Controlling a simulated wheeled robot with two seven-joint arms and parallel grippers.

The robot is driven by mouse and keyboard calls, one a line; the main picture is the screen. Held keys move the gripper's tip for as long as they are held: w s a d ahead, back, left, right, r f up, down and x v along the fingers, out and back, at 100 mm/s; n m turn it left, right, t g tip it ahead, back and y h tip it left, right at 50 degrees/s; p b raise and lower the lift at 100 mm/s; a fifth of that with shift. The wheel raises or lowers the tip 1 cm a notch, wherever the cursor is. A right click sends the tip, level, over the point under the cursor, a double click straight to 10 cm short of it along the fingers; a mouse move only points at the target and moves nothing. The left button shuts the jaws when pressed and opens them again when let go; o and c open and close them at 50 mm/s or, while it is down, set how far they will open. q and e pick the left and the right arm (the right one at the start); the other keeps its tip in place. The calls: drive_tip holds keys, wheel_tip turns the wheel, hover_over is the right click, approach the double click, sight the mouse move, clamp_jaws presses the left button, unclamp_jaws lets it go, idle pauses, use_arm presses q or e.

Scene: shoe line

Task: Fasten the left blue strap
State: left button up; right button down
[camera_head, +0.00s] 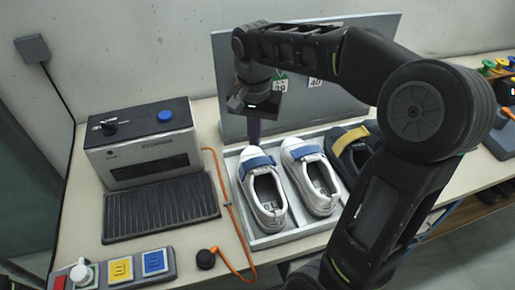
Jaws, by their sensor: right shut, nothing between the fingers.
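The left white shoe (267,199) lies in the tray (288,236) with its toe toward the back. Its blue strap (257,163) lies across the upper; I cannot tell if its end is fastened. The right white shoe (318,190) is beside it, with its own blue strap (303,152). My right gripper (254,138) reaches over from the right and points down, just behind the left shoe's strap near the toe. Its fingers are shut and empty. Contact with the strap is unclear. My left gripper is not in view.
A dark shoe with a yellow strap (351,138) stands right in the tray, partly behind my right arm. A grey panel (228,62) rises behind. A box machine (143,147) and ribbed mat (160,207) are left. An orange cable (228,212) runs beside the tray, near colored buttons (121,270).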

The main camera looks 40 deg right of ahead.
wheel_tip(320, 180, up, 3)
drive_tip(key=shift+p, duration=0.85)
